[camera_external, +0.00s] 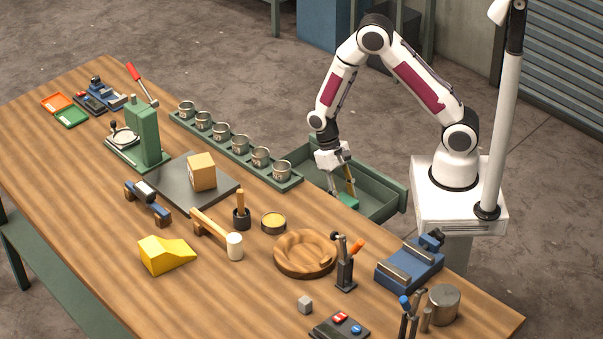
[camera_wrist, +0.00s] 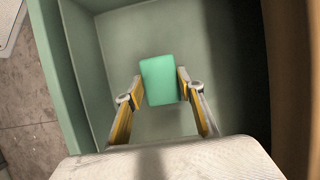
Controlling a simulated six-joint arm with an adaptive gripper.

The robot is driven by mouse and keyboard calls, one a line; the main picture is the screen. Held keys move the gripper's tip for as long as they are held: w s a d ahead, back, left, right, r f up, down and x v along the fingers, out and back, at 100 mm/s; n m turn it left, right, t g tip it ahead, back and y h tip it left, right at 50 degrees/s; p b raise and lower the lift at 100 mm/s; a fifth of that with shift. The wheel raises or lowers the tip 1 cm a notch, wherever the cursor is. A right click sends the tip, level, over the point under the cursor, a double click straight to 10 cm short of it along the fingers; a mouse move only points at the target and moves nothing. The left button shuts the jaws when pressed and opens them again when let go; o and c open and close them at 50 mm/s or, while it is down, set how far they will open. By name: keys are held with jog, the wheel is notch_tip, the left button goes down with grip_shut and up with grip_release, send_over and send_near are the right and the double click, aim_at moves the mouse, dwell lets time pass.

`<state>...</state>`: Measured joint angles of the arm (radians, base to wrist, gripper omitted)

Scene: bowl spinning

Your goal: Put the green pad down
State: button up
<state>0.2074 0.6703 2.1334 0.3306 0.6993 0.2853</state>
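The green pad (camera_external: 348,200) is between the fingertips of my gripper (camera_external: 342,190), over the inside of a sage-green open drawer (camera_external: 383,176) at the table's back edge. In the wrist view the pad (camera_wrist: 160,82) is a bright green rounded block, with a fingertip against its left side and one against its right side. My gripper (camera_wrist: 160,84) looks shut on it. The drawer (camera_wrist: 190,30) is empty around the pad in that view. Whether the pad's underside touches the drawer floor cannot be told.
A green rack (camera_external: 235,155) of several metal cups lies along the table edge left of the drawer. A round wooden bowl (camera_external: 290,262), a yellow tin (camera_external: 273,222) and a black tool stand (camera_external: 345,272) stand on the table near the drawer. The drawer walls rise around my gripper.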

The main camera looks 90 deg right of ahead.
aim_at(343, 198)
jog(key=c, duration=0.4)
jog(key=shift+o, duration=0.2)
jog(key=shift+r, duration=0.1)
notch_tip(343, 198, up, 10)
dwell(0.6)
dwell(0.7)
jog(key=shift+w, duration=0.1)
